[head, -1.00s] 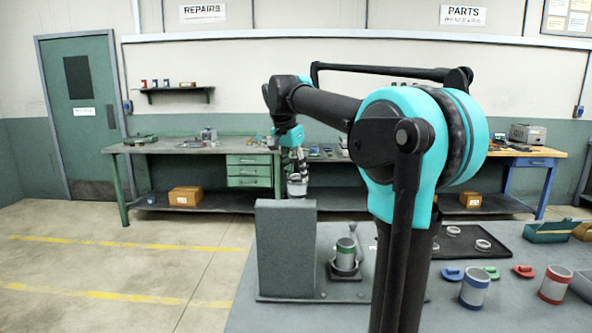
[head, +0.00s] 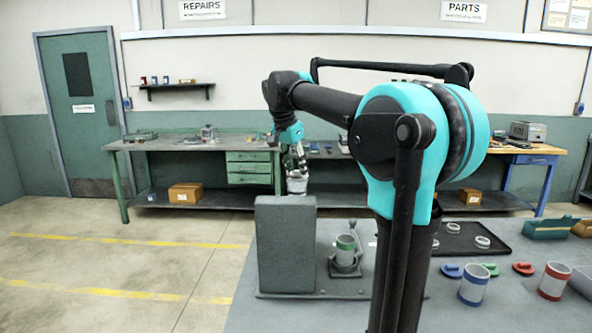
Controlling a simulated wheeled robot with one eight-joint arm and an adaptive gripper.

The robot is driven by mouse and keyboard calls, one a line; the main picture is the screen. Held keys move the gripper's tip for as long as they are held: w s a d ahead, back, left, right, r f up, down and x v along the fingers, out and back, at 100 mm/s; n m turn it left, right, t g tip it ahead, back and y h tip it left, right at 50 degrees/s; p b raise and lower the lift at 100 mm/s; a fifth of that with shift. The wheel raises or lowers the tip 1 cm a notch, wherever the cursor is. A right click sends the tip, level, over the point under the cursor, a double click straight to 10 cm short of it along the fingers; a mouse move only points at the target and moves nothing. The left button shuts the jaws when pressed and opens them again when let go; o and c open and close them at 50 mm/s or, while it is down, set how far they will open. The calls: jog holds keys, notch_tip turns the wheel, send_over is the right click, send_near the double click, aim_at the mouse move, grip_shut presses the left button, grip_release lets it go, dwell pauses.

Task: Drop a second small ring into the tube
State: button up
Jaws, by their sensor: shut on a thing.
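My gripper (head: 296,171) hangs pointing down just behind the top of the upright grey block (head: 286,245). A small pale grey round thing (head: 297,186) shows at its fingertips, partly hidden by the block. My gripper is shut, but the thing in it is too small to make out clearly; I cannot tell whether it is a ring. Two pale rings (head: 453,227) (head: 482,242) lie apart on the black tray (head: 508,252).
On the grey bench (head: 300,317) at right stand a blue-banded tube (head: 474,286) and a red-banded tube (head: 553,281). Blue, green and red lids (head: 450,271) (head: 490,269) (head: 523,268) lie behind them. A green bin (head: 550,229) is at far right. My arm hides the bench's middle.

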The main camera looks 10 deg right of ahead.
jog(key=shift+f, duration=0.1)
dwell(0.8)
jog(key=o, duration=1.8)
jog(key=shift+o, duration=0.2)
notch_tip(320, 180, up, 7)
dwell(0.4)
